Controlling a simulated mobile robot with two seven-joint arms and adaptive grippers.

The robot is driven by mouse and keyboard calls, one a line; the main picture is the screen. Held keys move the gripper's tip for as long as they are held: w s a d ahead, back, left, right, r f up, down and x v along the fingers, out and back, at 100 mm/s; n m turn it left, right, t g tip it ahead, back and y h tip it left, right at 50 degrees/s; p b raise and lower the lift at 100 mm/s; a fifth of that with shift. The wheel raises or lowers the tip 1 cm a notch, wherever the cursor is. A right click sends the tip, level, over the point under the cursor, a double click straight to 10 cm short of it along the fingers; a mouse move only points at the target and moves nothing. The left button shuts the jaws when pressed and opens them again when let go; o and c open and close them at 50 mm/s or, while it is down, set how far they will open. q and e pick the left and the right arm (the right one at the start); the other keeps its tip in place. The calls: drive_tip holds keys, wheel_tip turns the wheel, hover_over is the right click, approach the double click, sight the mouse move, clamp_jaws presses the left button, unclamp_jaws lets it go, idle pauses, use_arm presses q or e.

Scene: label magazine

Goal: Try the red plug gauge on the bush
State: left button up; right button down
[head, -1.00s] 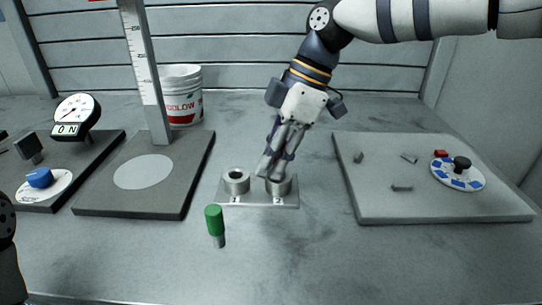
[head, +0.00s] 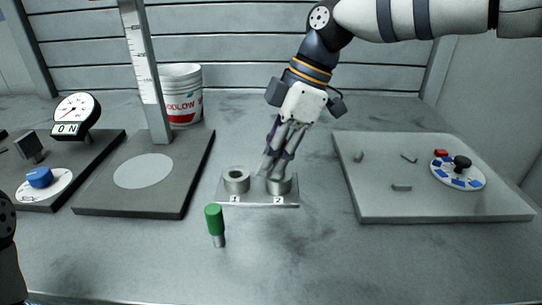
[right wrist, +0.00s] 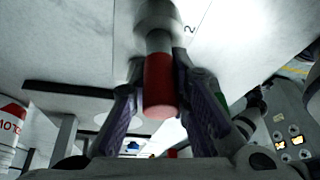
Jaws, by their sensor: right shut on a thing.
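The red plug gauge (right wrist: 160,85) is between the fingers of my right gripper (right wrist: 162,108), which is shut on it. Its grey metal pin (right wrist: 158,42) points at the right-hand bush, marked 2, and meets it in the right wrist view (right wrist: 156,14). I cannot tell how deep the pin sits. In the head view my right gripper (head: 272,168) is just above that bush (head: 281,187) and hides the gauge. A second bush (head: 236,182) stands left of it on the same metal plate (head: 258,204). My left gripper is not in view.
A green plug gauge (head: 214,222) stands upright in front of the plate. A grey board (head: 430,205) with small parts and a dial is to the right. A height-scale stand (head: 150,190), a white bucket (head: 181,95) and a gauge board (head: 90,160) are to the left.

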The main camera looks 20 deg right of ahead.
drive_tip(key=shift+r, duration=2.55)
